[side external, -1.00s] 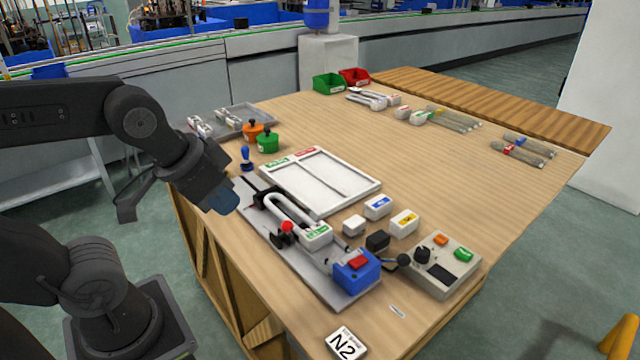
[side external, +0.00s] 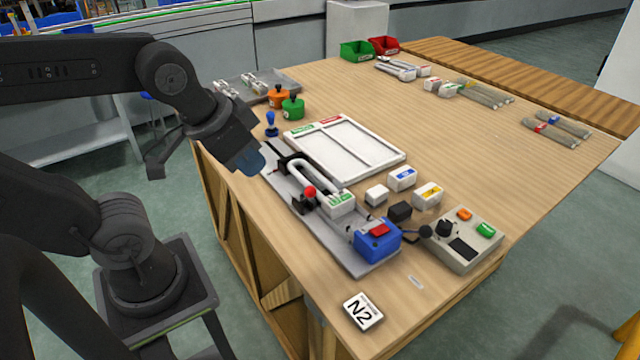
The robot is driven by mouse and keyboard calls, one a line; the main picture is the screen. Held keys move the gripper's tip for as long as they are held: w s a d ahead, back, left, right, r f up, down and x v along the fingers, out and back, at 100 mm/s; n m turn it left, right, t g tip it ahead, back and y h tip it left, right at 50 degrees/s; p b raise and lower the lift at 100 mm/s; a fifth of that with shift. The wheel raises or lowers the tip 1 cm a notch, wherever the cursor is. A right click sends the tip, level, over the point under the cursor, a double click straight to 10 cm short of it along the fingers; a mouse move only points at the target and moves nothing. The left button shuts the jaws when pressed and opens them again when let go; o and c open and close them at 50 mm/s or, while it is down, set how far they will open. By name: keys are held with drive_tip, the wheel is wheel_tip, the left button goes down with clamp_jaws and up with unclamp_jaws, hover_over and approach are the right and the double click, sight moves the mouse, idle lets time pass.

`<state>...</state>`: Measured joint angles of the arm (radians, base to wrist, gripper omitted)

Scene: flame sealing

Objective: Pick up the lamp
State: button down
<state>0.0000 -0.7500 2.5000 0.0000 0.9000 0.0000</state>
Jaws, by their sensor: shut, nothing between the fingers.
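A white U-shaped lamp (side external: 299,170) with a white, green-labelled base lies on a grey fixture plate (side external: 362,267) near the table's left edge. A red-knobbed clamp (side external: 309,192) stands beside the lamp's base. My gripper (side external: 254,165) is shut and empty, left of the lamp and apart from it, above the table's left edge. Its bluish tips point down to the right, and their fine detail is too small to see. More lamp-like white pieces (side external: 397,69) lie at the back, and others sit in a grey tray (side external: 288,83) at the back left.
A white divided tray (side external: 389,170) lies behind the lamp. A blue box (side external: 377,243), small white blocks (side external: 402,178) and a control box (side external: 463,240) stand to the front right. The table's right middle is clear.

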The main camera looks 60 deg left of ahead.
drive_tip(key=c, duration=1.9)
unclamp_jaws()
drive_tip(key=o, duration=0.5)
drive_tip(key=shift+w, duration=0.1)
drive_tip(key=n+g, duration=0.1)
drive_tip(key=n, duration=1.7)
hover_over(318, 175)
drive_tip(key=s, duration=0.3)
drive_tip(key=f, duration=1.6)
drive_tip(key=shift+w+d+f, duration=0.2)
drive_tip(key=shift+f, duration=0.05)
drive_tip(key=shift+a+x, duration=0.2)
drive_tip(key=shift+x, duration=2.75)
